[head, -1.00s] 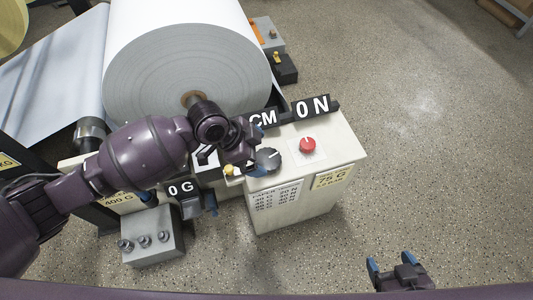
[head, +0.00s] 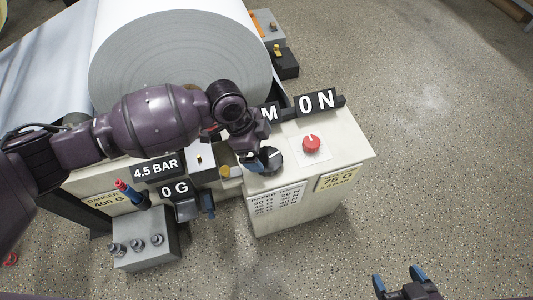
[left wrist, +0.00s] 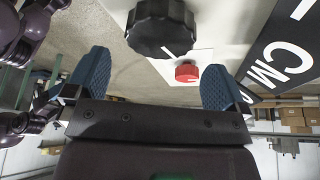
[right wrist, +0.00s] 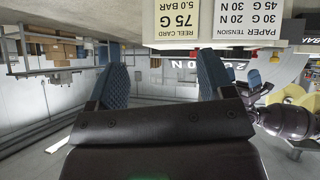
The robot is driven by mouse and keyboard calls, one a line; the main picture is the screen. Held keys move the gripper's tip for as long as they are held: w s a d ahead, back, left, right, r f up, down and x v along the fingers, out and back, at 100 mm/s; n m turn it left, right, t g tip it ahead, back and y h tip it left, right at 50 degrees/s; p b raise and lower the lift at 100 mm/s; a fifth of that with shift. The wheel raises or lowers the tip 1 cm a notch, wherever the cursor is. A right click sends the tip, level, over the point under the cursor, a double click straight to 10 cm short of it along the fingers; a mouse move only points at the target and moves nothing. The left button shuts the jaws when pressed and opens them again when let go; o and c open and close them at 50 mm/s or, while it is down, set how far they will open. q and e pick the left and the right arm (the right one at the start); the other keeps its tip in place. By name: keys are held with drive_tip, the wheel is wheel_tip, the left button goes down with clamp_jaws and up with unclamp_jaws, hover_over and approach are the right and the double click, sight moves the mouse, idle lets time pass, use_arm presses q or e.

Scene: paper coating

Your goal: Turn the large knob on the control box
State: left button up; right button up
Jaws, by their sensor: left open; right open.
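The control box (head: 348,157) is a cream cabinet in the middle of the head view. Its large black knob (head: 274,157), with a white pointer line, sits on the top beside a red knob (head: 311,144). My left gripper (head: 258,163) is open at the black knob's left side, partly hidden by its own wrist. In the left wrist view the ribbed black knob (left wrist: 162,27) is just beyond the gap between the open blue fingers, with no clear contact. My right gripper (head: 399,278) is open and empty, low in front of the box's right side.
A big white paper roll (head: 180,65) stands behind my left arm. Displays reading "4.5 BAR" (head: 156,168), "0 G" (head: 174,190) and "0 N" (head: 317,102) surround the box top. A grey box with small knobs (head: 147,258) is at lower left. Floor to the right is clear.

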sight(267, 158)
use_arm(q)
drive_tip(key=b+x, duration=0.1)
drive_tip(key=x, duration=0.3)
drive_tip(key=shift+a, duration=0.1)
drive_tip(key=shift+d+f, duration=0.2)
drive_tip(key=shift+f, duration=0.15)
use_arm(e)
drive_tip(key=shift+w+a+r+n+t, duration=0.15)
drive_tip(key=shift+w, duration=0.2)
drive_tip(key=shift+w+a+r+n+t, duration=0.1)
drive_tip(key=shift+w+n+t, duration=0.05)
drive_tip(key=shift+w, duration=0.2)
use_arm(q)
drive_tip(key=shift+c, duration=0.3)
drive_tip(key=c, duration=0.7)
use_arm(e)
drive_tip(key=shift+s+f, duration=0.4)
